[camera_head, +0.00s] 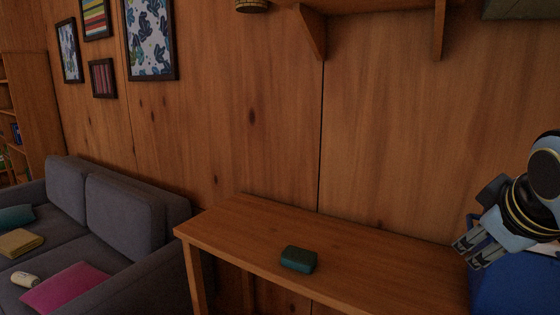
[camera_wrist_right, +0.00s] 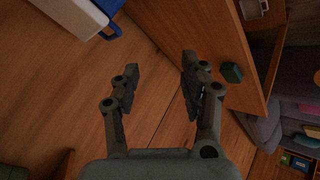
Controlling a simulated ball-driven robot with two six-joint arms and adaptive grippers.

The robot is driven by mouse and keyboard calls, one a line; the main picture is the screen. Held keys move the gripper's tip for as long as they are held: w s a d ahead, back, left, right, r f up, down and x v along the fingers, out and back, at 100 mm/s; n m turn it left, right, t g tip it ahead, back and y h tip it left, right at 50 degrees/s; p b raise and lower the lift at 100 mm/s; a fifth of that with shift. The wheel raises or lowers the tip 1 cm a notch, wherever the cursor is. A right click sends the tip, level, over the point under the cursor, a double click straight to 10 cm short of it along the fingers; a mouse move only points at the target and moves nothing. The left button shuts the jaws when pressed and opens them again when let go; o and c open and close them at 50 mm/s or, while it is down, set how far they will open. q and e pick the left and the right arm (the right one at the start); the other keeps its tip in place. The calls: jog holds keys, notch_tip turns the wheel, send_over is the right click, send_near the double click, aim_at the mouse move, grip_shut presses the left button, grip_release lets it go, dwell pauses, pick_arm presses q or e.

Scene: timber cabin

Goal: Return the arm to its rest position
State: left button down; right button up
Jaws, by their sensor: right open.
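My right gripper (camera_head: 468,248) is at the right edge of the head view, above the right end of the wooden table (camera_head: 230,222). In the right wrist view the two fingers of this gripper (camera_wrist_right: 160,82) are apart, with nothing between them. A dark green box-like object (camera_head: 298,259) lies on the table, well to the left of the gripper. It also shows in the right wrist view (camera_wrist_right: 232,72), beyond the right finger. My left gripper is in neither view.
A blue object (camera_head: 515,287) shows just below my right gripper, partly cut off. A grey sofa (camera_head: 122,215) with cushions stands left of the table. A wooden shelf (camera_head: 375,24) juts from the wall above. Most of the tabletop is bare.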

jog(key=s+a+f+m+g+y, duration=0.1)
jog(key=s+f, duration=0.4)
jog(key=s, duration=0.3)
jog(key=s+a+f+m+g+y, duration=0.15)
jog(key=s+f, duration=0.25)
jog(key=s, duration=0.4)
jog(key=s+f+m+g, duration=0.1)
jog(key=s+f+g, duration=0.1)
jog(key=s+f, duration=0.45)
notch_tip(320, 180, down, 28)
jog(key=s+d+g+b, duration=0.1)
jog(key=s+d+b, duration=0.1)
jog(key=b, duration=0.4)
jog(key=s+f+b, duration=0.3)
jog(key=s+f, duration=0.6)
jog(key=f, duration=0.3)
jog(key=s+d+f+g+b, duration=0.1)
jog(key=s+f+b, duration=0.2)
jog(key=s+f, duration=0.7)
notch_tip(320, 180, down, 3)
jog(key=shift+s+d+f+m, duration=0.1)
jog(key=shift+s+d+m, duration=0.15)
jog(key=shift+m, duration=0.2)
jog(key=shift+g, duration=0.25)
jog(key=shift+c, duration=0.4)
jog(key=shift+c, duration=0.2)
